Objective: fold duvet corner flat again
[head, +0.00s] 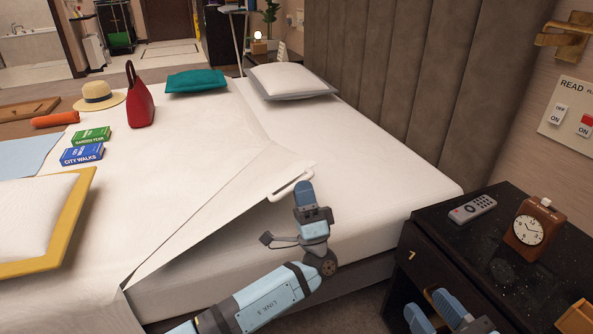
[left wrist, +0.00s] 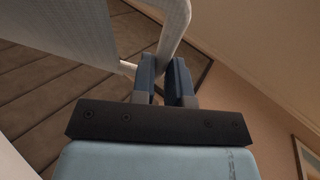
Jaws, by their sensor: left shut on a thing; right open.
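The white duvet (head: 175,190) covers the left part of the bed. Its near right corner is lifted and slants up, with a pale loop-like edge (head: 290,187) at its tip. My left gripper (head: 303,192) is at this corner. In the left wrist view, its two blue fingers (left wrist: 165,80) are shut on the pale strip of the duvet corner (left wrist: 175,28). The bare white mattress (head: 375,175) shows to the right and below the raised corner. My right gripper (head: 433,312) is at the bottom edge, fingers apart and empty, by the nightstand; it is partly cut off.
A black nightstand (head: 480,245) at right holds a remote (head: 472,209) and a clock (head: 530,228). On the bed are a white pillow (head: 290,80), teal cushion (head: 196,81), red bag (head: 140,105), straw hat (head: 98,95), books (head: 82,154) and a yellow-edged pillow (head: 78,215).

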